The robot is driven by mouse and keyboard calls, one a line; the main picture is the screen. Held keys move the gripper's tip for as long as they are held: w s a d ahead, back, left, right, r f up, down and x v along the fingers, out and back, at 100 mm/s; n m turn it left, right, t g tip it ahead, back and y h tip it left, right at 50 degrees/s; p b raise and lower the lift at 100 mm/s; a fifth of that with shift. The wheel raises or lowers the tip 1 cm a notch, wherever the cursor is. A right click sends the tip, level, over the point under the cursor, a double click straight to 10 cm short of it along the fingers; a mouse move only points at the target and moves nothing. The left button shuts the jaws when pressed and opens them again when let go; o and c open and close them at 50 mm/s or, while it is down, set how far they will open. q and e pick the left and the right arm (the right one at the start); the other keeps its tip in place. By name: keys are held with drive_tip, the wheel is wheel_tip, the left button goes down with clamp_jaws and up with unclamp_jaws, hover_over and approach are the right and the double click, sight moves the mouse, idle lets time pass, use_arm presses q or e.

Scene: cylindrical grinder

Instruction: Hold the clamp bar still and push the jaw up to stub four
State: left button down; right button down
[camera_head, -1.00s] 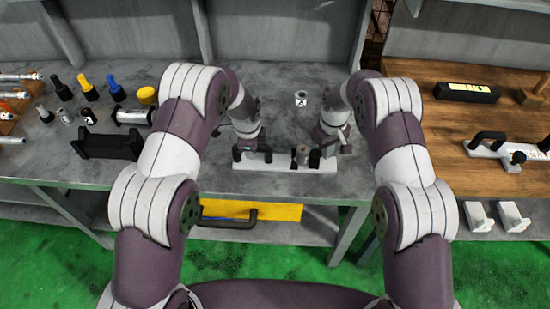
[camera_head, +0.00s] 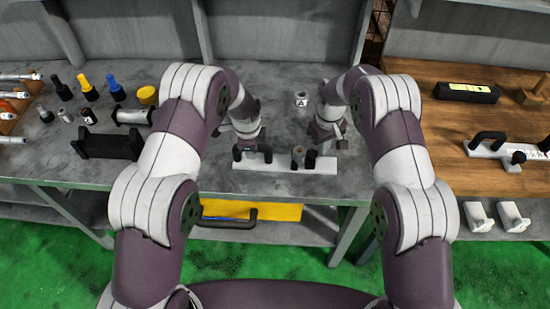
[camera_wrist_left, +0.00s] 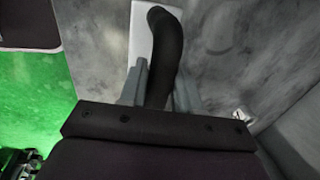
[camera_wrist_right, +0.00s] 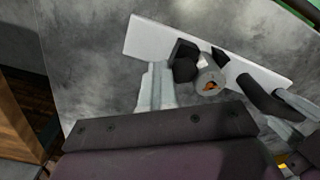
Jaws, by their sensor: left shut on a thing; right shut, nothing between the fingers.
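The clamp bar (camera_head: 248,165) is a long white strip lying on the grey bench, with a black handle (camera_head: 267,154) at its left part. My left gripper (camera_head: 248,149) is shut on this handle, and the left wrist view shows the handle (camera_wrist_left: 165,50) between the fingers. The black jaw (camera_wrist_right: 184,60) stands on the bar's other half, close beside a round, hollow grey stub (camera_wrist_right: 209,82); I cannot tell whether they touch. My right gripper (camera_wrist_right: 157,85) is shut and empty beside the bar's end, on the jaw's outer side. Stub numbers are not readable.
A small marked cylinder (camera_head: 301,99) stands on the bench behind. A black stand (camera_head: 106,146) and several bottles are at the left. A similar white bar (camera_head: 500,150) lies on the wooden table at the right. The bench behind the bar is mostly clear.

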drive_tip(key=shift+d+r, duration=0.2)
drive_tip(key=shift+r, duration=1.1)
drive_tip(key=shift+d+r, duration=0.2)
drive_tip(key=shift+r, duration=1.1)
use_arm(q)
drive_tip(key=c, duration=0.7)
unclamp_jaws()
drive_tip(key=r, duration=0.4)
drive_tip(key=s+r, duration=0.1)
drive_tip(key=r, duration=0.2)
drive_tip(key=s+r, duration=0.1)
drive_tip(key=r, duration=0.3)
drive_tip(key=shift+s+r, duration=0.15)
drive_tip(key=shift+r, duration=0.2)
